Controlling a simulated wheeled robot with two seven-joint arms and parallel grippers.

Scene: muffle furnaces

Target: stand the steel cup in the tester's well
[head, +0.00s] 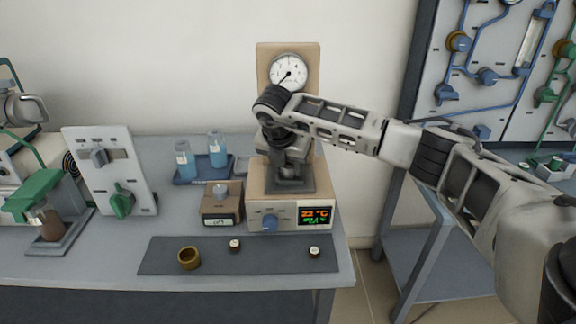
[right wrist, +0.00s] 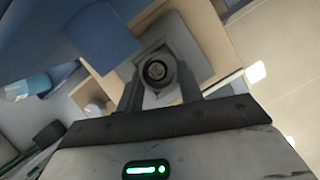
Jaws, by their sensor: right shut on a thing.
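The tester (head: 258,213) stands at the right of the bench, with a beige body, a round gauge on its back plate and a lit display. My right gripper (head: 287,168) points down over the tester's top, in front of the back plate. In the right wrist view its two fingers (right wrist: 158,90) are shut on a small round grey thing with a dark centre, seemingly the steel cup (right wrist: 156,71). The cup is seen from above, over the tester's dark grey square part. The gripper mostly hides the cup and well in the head view; I cannot tell whether the cup touches the well. My left gripper is out of view.
A dark mat (head: 210,262) in front holds a brass cup (head: 189,259) and two small white pieces. A small box with a readout (head: 222,208) stands left of the tester. Behind it, a blue tray (head: 203,177) holds two blue bottles. A white panel (head: 110,165) stands further left.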

